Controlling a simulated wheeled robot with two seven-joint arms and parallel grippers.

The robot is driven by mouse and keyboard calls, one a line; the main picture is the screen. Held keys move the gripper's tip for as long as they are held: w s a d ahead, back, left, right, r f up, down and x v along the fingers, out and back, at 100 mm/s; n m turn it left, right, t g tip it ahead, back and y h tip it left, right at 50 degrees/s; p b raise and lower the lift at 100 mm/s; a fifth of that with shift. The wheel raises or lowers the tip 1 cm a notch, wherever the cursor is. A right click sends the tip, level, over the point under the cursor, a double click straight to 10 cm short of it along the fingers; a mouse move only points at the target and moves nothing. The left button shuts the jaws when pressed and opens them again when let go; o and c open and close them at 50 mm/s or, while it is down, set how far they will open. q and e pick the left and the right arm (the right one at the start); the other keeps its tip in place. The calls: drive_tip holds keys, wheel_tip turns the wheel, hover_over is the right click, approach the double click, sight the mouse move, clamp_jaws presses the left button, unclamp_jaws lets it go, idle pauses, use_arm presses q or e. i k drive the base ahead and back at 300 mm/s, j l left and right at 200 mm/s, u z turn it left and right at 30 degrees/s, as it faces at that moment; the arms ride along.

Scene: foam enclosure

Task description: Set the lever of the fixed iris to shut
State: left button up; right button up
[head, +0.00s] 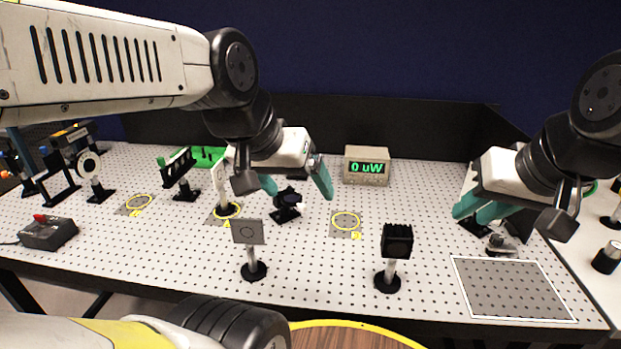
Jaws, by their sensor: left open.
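A small black mount (287,204), which looks like the fixed iris, stands on the perforated board below my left gripper. Its lever is too small and too shaded to make out, so I cannot tell its setting. My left gripper (297,189) is open, with its teal fingers apart above and around the mount in the picture. I cannot tell if they touch it. My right gripper (476,211) hangs over the right part of the board, with its teal fingers seen side-on. The gap between them is unclear.
A meter reading 0 uW (366,166) stands at the back. A square target card (248,232) and a black block on a post (396,241) stand in front. A grey control box (48,233) is at left. A framed grey area (512,289) lies bare at front right.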

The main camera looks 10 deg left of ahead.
sight(69, 157)
drive_tip(key=u, duration=2)
